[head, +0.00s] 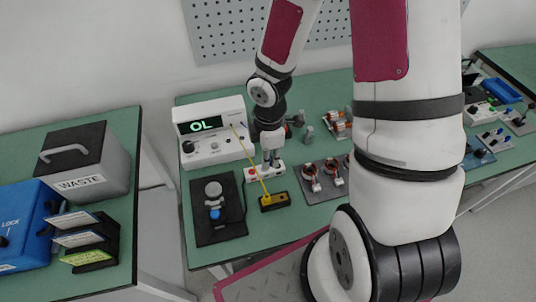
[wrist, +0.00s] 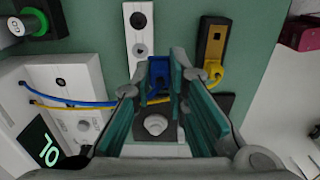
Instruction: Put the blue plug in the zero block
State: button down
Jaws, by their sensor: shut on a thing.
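My gripper (wrist: 158,88) is shut on the blue plug (wrist: 158,72), which sits between the fingertips in the wrist view. Its blue cable (wrist: 75,102) runs left to the meter. A black-and-yellow block (wrist: 214,42) lies to the right of the plug, with the yellow plug (wrist: 212,72) at its near end. A white block (wrist: 139,30) lies just beyond the blue plug; contact between them cannot be told. No label shows which is the zero block. In the head view, my gripper (head: 271,157) is over the white block (head: 265,174), behind the black-and-yellow block (head: 274,202).
The white meter (head: 213,138) reads OL and stands left of my gripper. A dark plate (head: 219,228) with a blue-and-white fixture is at the front left. Red-and-white stators (head: 311,172) sit to the right. The yellow cable (head: 244,149) crosses from the meter to the black-and-yellow block.

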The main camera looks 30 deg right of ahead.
jog(key=shift+r+p, duration=0.2)
jog(key=shift+p, duration=0.1)
jog(key=s+p, duration=0.2)
jog(key=s, duration=0.6)
jog(key=shift+p, duration=0.3)
jog(key=shift+f, duration=0.15)
jog(key=shift+f+b, duration=0.4)
jog(key=shift+f, duration=1.6)
jog(key=shift+f+p, duration=0.65)
jog(key=shift+f, duration=0.55)
dwell(0.9)
